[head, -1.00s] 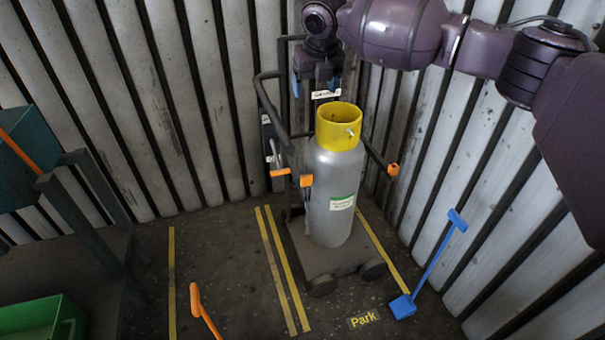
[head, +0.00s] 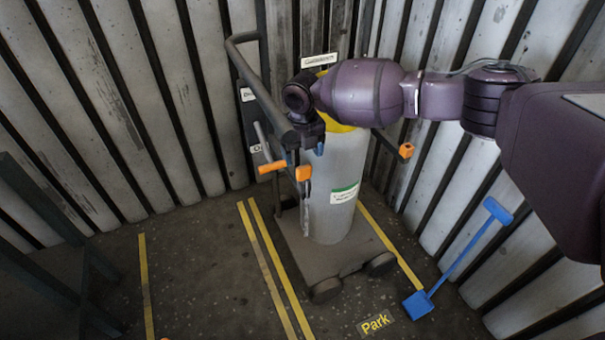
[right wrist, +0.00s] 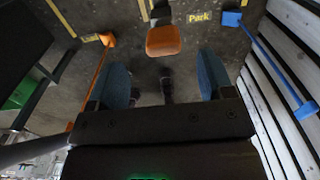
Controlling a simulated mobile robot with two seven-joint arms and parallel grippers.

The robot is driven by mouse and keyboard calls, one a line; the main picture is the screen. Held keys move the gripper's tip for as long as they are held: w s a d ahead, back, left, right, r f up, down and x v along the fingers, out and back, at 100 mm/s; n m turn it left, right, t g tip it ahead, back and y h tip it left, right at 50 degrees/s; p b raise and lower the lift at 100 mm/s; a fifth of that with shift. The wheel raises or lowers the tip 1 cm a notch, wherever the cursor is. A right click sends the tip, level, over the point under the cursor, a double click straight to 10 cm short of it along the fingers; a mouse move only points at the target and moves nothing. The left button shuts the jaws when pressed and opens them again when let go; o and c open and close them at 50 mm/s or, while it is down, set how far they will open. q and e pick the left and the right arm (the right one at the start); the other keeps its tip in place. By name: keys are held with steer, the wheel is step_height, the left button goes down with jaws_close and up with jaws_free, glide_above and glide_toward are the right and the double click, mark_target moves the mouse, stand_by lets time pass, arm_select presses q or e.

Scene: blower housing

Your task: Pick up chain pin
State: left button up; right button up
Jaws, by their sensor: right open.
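An orange grip block (head: 303,173), which looks like the chain pin's handle, is at the front left of the grey gas cylinder (head: 325,205). A thin grey strip hangs below it. My right gripper (head: 305,153) is open just above the block, with its blue fingers pointing down. In the right wrist view the orange block (right wrist: 163,41) is ahead, between the lines of the open fingers (right wrist: 168,82) and beyond their tips. It appears clear of both fingers. The pin's shaft cannot be made out. My left gripper is not in view.
A second orange handle (head: 272,167) is close on the left, on a grey lever. The cart's dark push bar (head: 262,92) rises behind. An orange-tipped bar (head: 407,150) is at right. A blue long-handled tool (head: 460,258) leans near the right wall.

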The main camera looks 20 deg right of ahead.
mark_target(304, 179)
step_height(304, 179, down, 2)
steer(key=shift+f, duration=0.5)
steer(key=f, duration=0.1)
steer(key=f+b, duration=0.1)
steer(key=f, duration=0.1)
steer(key=f+b, duration=0.1)
steer(key=f, duration=0.1)
steer(key=shift+s+d, duration=0.15)
steer(key=shift+s, duration=0.1)
steer(key=shift+f, duration=0.1)
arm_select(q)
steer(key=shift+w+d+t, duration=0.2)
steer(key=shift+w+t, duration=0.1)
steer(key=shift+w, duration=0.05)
arm_select(e)
steer(key=shift+r, duration=0.2)
